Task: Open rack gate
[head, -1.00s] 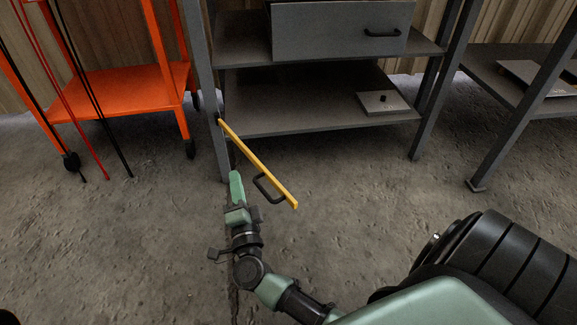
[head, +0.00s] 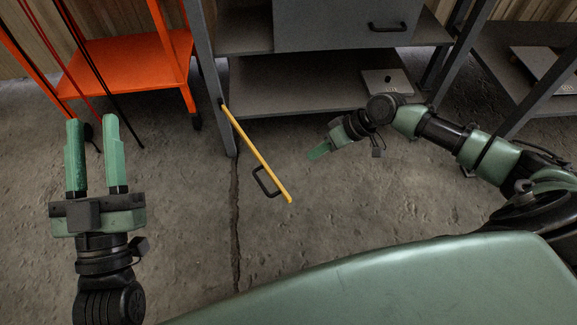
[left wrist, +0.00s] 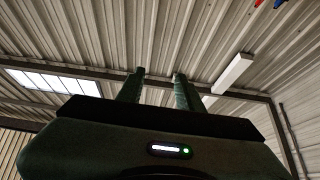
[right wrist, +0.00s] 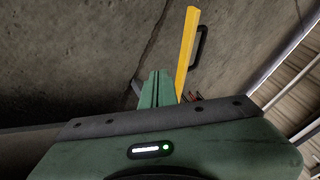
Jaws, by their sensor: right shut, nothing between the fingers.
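The rack gate is a yellow bar (head: 255,150) joined at its far end to the front left post of the grey rack (head: 290,85). It stands swung out from the rack front, angled toward me and to the right. Its black handle (head: 266,182) is on the left side of the bar. My right gripper (head: 314,154) is shut and empty, to the right of the bar and apart from it in the head view. The bar also shows beside its fingers in the right wrist view (right wrist: 187,50). My left gripper (head: 93,122) is open and empty at the left, away from the gate.
An orange cart (head: 125,70) stands left of the rack, with red and black rods in front. A drawer (head: 345,25) and a small grey box (head: 386,81) are on the rack. Another table (head: 510,75) stands at right. The concrete floor around the gate is clear.

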